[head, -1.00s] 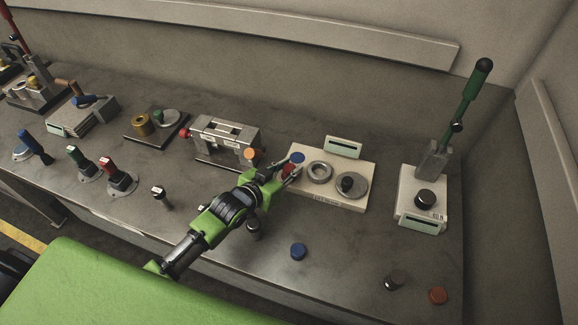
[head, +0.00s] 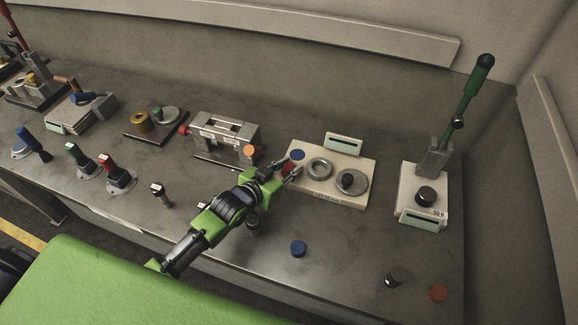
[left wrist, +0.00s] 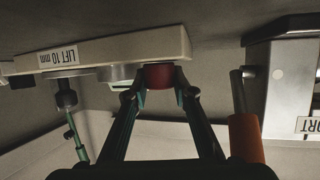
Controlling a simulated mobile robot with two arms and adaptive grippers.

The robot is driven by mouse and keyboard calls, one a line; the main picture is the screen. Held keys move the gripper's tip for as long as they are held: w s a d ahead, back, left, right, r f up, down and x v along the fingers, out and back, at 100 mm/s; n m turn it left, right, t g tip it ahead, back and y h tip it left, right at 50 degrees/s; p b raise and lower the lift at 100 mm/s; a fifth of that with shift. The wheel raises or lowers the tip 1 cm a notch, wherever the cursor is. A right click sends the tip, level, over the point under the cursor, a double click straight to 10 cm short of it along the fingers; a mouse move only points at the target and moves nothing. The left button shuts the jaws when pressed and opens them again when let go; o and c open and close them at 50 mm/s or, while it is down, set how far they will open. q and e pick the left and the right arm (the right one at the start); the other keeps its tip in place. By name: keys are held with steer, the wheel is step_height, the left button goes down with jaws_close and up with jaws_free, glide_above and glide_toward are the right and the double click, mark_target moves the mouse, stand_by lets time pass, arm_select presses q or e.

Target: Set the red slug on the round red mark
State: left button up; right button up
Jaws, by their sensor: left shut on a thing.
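The red slug (head: 289,168) is between the fingertips of my left gripper (head: 285,172), at the left end of a pale fixture plate (head: 340,199). In the left wrist view, which is upside down, the red slug (left wrist: 160,76) is gripped between both fingertips (left wrist: 160,92), at the plate's top face near its end. I cannot tell whether it touches the plate. No round red mark shows clearly on the plate; the slug and fingers hide that spot. My right gripper is out of view.
A blue disc (head: 297,155) lies behind the slug; a grey ring (head: 320,170) and a black-knobbed disc (head: 352,184) are to its right. A clamp fixture (head: 226,137) stands close on the left.

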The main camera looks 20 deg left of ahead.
arm_select(q)
steer(key=o, duration=1.2)
steer(key=shift+f, duration=0.1)
steer(key=shift+s, duration=0.1)
steer(key=v, duration=1.1)
steer(key=shift+s+r, duration=0.3)
steer(key=shift+s, duration=0.05)
